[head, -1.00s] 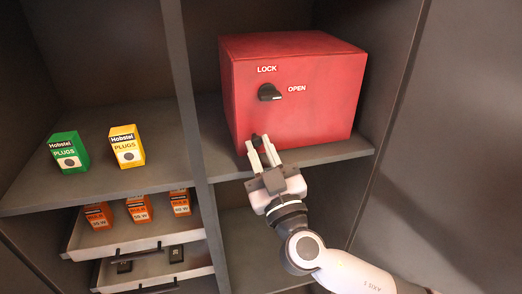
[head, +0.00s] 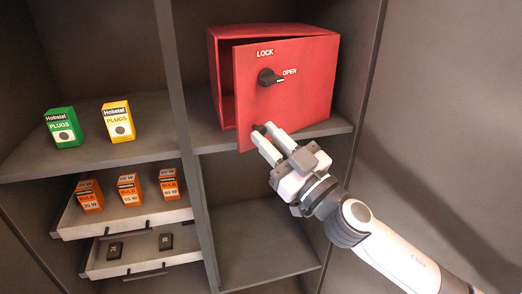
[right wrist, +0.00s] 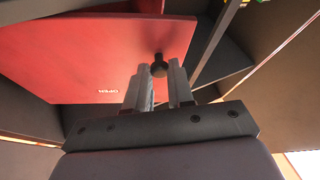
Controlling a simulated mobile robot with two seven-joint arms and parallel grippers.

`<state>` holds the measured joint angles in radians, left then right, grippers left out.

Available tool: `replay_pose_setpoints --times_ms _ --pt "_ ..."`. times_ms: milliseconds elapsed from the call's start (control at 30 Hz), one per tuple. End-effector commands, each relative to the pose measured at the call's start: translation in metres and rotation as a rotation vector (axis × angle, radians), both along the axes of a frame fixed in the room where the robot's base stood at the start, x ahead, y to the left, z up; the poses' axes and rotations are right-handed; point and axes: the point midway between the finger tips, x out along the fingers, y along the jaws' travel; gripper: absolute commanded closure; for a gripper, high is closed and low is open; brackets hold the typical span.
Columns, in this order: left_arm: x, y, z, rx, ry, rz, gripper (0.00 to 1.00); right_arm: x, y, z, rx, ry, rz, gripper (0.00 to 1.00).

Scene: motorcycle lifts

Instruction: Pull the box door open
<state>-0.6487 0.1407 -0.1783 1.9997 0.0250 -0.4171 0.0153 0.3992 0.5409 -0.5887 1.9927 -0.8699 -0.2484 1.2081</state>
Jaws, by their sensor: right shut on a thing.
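The red box (head: 278,32) sits on the upper right shelf of the cabinet. Its door (head: 302,98) stands partly open, swung outward at its left edge, with a dark gap on the left. A black knob (head: 268,77) sits on the door between the words LOCK and OPEN, pointing toward OPEN. My right gripper (head: 264,140) is shut on the small black door handle (head: 259,129) at the door's lower left. In the right wrist view the round handle (right wrist: 158,67) shows at the fingertips. My left gripper is not in view.
A green plugs box (head: 63,127) and a yellow plugs box (head: 118,122) stand on the left shelf. Below, two drawers (head: 130,222) are pulled out, with orange bulb boxes in the upper one. The compartment under the red box (head: 262,240) is empty.

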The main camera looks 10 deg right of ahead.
Motion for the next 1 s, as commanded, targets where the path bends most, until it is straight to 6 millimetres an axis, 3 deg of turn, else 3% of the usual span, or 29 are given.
replay_pose_setpoints --times_ms 500,1000 --pt "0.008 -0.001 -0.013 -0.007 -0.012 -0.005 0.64 -0.052 -0.064 -0.001 -0.005 -0.001 0.382 1.00" --pt "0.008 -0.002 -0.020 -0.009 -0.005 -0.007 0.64 -0.071 -0.099 0.001 -0.001 0.000 0.568 1.00"
